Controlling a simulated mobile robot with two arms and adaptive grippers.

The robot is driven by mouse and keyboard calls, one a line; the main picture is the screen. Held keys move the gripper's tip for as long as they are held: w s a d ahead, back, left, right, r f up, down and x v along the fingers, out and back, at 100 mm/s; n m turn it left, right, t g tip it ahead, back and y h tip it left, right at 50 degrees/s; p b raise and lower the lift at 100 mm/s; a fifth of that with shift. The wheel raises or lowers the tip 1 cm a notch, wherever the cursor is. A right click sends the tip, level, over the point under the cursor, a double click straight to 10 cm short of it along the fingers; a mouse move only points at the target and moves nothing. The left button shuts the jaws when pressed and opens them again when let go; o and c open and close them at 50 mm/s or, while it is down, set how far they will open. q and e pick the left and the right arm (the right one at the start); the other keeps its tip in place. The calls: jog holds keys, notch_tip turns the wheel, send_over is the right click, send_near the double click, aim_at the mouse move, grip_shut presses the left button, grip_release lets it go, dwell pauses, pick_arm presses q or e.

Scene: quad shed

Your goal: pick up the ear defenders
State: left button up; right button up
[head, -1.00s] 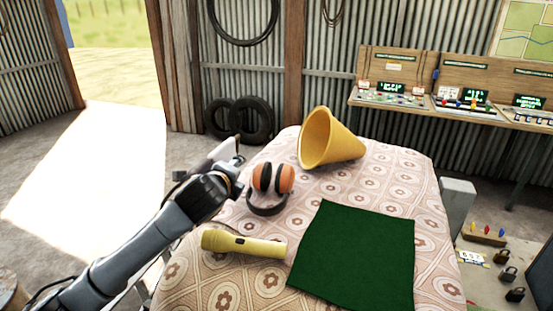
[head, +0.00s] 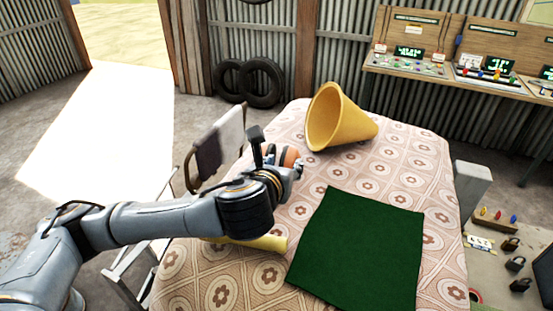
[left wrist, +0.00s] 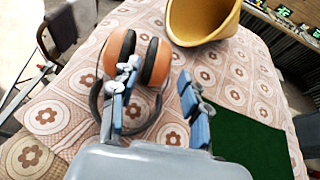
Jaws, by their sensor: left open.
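The ear defenders (left wrist: 157,62) have orange cups and a dark headband and lie on the patterned tablecloth. In the head view my left gripper and wrist hide most of them, and only a bit of an orange cup (head: 289,157) shows. My left gripper (left wrist: 158,103) is open above them in the left wrist view. Its left finger overlaps the ear defenders in the picture, and its right finger is to their right over bare cloth. Nothing is held between the fingers. My right gripper is not in view.
A yellow cone (head: 338,118) lies on its side behind the ear defenders. A dark green cloth (head: 358,250) lies flat to the right. A yellow torch (head: 262,242) is partly hidden under my left arm. A chair (head: 217,145) stands beyond the table's left edge.

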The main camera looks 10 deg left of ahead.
aim_at(288, 158)
pick_arm(q)
jog(key=shift+w+f, duration=0.1)
jog(key=shift+w, duration=0.2)
jog(key=p+x, duration=0.2)
jog(key=x, duration=0.2)
jog(key=shift+p, duration=0.35)
jog(key=shift+w+f, duration=0.3)
jog(key=shift+w, duration=0.15)
jog(key=c, duration=0.9)
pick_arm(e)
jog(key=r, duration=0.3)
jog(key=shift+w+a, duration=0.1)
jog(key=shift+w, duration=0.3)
pick_arm(q)
jog(key=shift+r, duration=0.1)
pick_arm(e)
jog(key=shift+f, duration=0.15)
